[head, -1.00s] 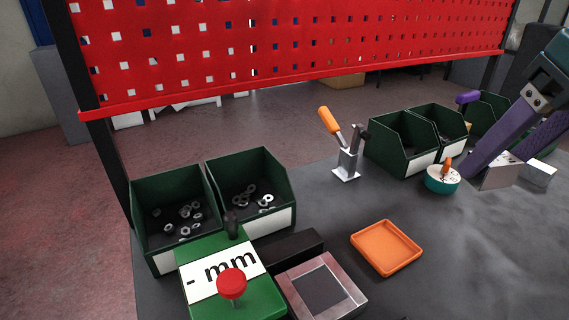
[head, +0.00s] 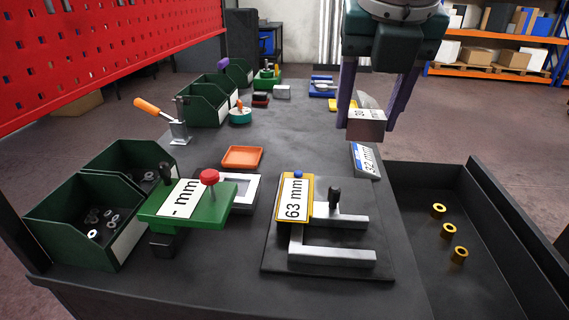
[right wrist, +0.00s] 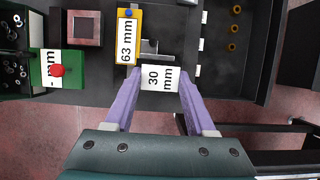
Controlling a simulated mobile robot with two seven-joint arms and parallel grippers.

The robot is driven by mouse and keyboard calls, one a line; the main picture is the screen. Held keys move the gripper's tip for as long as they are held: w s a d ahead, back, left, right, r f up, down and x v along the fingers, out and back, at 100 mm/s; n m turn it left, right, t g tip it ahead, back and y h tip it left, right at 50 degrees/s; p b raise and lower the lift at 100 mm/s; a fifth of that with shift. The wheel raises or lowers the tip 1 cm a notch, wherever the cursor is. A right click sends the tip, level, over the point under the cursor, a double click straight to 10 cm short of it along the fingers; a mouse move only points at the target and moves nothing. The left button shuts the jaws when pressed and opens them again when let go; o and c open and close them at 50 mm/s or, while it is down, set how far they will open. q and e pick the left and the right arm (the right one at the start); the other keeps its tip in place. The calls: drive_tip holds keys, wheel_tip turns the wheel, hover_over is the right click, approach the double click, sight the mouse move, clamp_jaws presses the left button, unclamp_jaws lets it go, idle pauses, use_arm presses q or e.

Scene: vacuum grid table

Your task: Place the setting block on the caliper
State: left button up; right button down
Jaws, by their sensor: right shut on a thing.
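My right gripper (head: 372,112) is shut on a silver setting block (head: 366,126) labelled 30 mm, held up above the table. In the right wrist view the block (right wrist: 160,78) sits between the purple fingers. A caliper with a yellow-edged 63 mm display (head: 294,198) and silver jaws (head: 333,257) lies on a dark plate in the foreground, nearer than the block. A green gauge (head: 210,215) reading "- mm" with a red knob stands left of it. My left gripper is not in view.
An orange tray (head: 242,157) lies on the table (head: 300,130). Green bins (head: 75,215) with metal rings line the left edge. A sunken dark tray (head: 475,290) with brass rings is at the right. A toggle clamp (head: 178,130) stands at the left edge.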

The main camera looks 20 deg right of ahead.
wheel_tip(320, 180, down, 14)
drive_tip(key=b, duration=0.9)
drive_tip(key=shift+w+d+f, duration=0.1)
drive_tip(key=shift+f+b, duration=1.65)
drive_tip(key=shift+f, duration=0.9)
drive_tip(key=shift+f, duration=0.15)
drive_tip(key=shift+c, duration=1.1)
unclamp_jaws()
drive_tip(key=shift+r, duration=0.4)
drive_tip(key=p+v, duration=0.1)
drive_tip(key=v, duration=1)
drive_tip(key=shift+r, duration=0.25)
